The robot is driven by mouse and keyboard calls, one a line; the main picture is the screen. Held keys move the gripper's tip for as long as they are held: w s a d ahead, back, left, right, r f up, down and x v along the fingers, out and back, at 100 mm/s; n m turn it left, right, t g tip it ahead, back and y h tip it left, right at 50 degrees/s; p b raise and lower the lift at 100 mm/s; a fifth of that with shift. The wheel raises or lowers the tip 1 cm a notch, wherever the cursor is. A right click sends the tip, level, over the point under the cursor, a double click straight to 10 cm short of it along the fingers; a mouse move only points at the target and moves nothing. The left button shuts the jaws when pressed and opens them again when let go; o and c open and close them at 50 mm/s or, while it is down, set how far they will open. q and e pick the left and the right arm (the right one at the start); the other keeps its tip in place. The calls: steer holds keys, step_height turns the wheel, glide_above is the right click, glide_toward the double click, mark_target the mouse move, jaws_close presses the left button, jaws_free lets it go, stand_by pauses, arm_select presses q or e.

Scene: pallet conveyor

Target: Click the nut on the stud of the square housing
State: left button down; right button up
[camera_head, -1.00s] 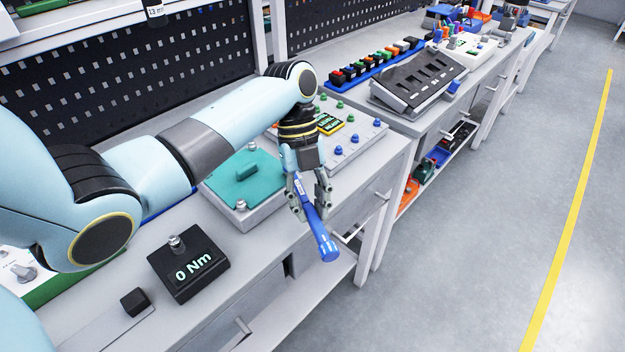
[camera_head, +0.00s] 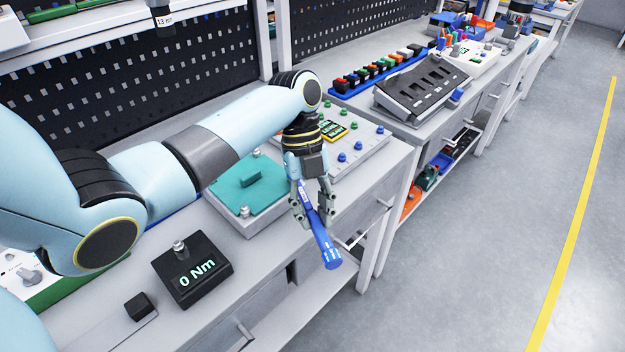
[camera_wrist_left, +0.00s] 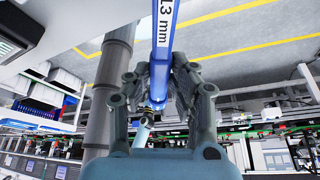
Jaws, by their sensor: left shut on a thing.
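A square housing with a teal top (camera_head: 262,177) sits on a grey base on the bench. A raised teal block is on its top. A small silver nut or stud (camera_head: 245,210) stands at its front corner, and another shows at its back corner (camera_head: 256,153). My left gripper (camera_head: 315,215) is shut on a blue wrench (camera_head: 329,254), to the right of the housing, near the bench's front edge. The wrench hangs tilted, its thick end toward the aisle. In the left wrist view, the wrench (camera_wrist_left: 163,40) carries a white label ending in "3 mm". My right gripper is not in view.
A black torque display (camera_head: 192,268) reading "0 Nm" stands left of the housing, with a small black block (camera_head: 139,306) nearby. A panel with green and blue knobs (camera_head: 358,150) lies behind my left gripper. A black sloped rack (camera_head: 420,90) stands farther right. The aisle floor is clear.

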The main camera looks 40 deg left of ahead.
arm_select(q)
steer(key=shift+r, duration=0.1)
steer(key=shift+r+p, duration=1.3)
steer(key=shift+p, duration=0.05)
steer(key=shift+r+p, duration=0.7)
steer(key=shift+r, duration=0.45)
